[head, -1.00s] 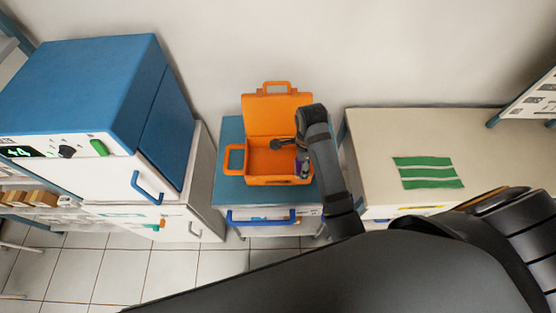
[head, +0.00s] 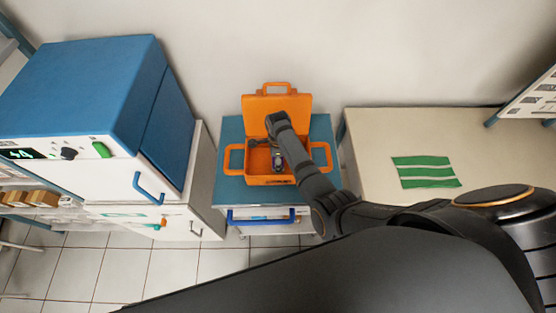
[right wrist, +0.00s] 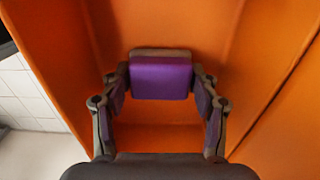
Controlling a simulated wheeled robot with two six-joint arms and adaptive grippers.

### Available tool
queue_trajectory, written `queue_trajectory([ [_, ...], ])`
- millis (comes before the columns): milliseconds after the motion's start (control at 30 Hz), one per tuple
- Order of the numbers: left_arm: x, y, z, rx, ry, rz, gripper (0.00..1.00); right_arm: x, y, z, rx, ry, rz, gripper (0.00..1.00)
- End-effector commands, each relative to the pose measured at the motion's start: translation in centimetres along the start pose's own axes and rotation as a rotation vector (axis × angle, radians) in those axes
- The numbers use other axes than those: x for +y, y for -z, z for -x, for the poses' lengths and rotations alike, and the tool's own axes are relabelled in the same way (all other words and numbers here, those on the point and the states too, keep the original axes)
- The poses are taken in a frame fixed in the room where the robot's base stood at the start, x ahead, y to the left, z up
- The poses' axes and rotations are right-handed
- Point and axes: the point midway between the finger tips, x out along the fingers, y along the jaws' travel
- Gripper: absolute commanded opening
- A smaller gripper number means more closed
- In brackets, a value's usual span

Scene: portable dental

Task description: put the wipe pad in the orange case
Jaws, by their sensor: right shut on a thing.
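The orange case (head: 252,172) stands open on a blue-topped cart, its lid (head: 260,108) raised at the back. My right gripper (head: 278,160) reaches down into the case opening near its middle. I cannot tell whether the block touches the case floor. In the head view the block is mostly hidden by the gripper. My left gripper is not in view.
The cart's blue top (head: 229,190) shows around the case. A blue and white cabinet unit (head: 95,95) stands at the left. A beige counter (head: 375,140) at the right carries green strips (head: 428,171). White wall stands behind; floor tiles show in front.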

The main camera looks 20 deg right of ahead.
Motion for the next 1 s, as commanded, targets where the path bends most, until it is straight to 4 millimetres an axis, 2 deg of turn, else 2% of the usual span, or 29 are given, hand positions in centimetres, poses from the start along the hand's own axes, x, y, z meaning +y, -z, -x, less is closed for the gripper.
queue_trajectory([
  [400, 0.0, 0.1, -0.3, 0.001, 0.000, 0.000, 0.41, -0.1, 0.0, -0.9, -0.001, 0.002, 0.000, 0.35],
  [433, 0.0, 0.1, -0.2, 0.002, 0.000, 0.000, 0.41, -0.1, 0.0, -0.8, -0.001, 0.002, 0.000, 0.64],
  [567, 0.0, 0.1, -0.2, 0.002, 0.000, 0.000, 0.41, -0.1, 0.0, -0.8, -0.001, 0.002, 0.000, 0.82],
  [600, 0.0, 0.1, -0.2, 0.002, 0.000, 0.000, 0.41, -0.1, 0.0, -0.7, -0.001, 0.002, 0.000, 0.84],
  [867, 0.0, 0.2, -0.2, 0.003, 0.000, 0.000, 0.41, -0.1, 0.0, -0.7, -0.001, 0.002, 0.000, 0.84],
  [1000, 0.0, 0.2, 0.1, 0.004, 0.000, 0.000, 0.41, -0.1, 0.0, 0.2, -0.002, 0.005, 0.000, 0.84],
])
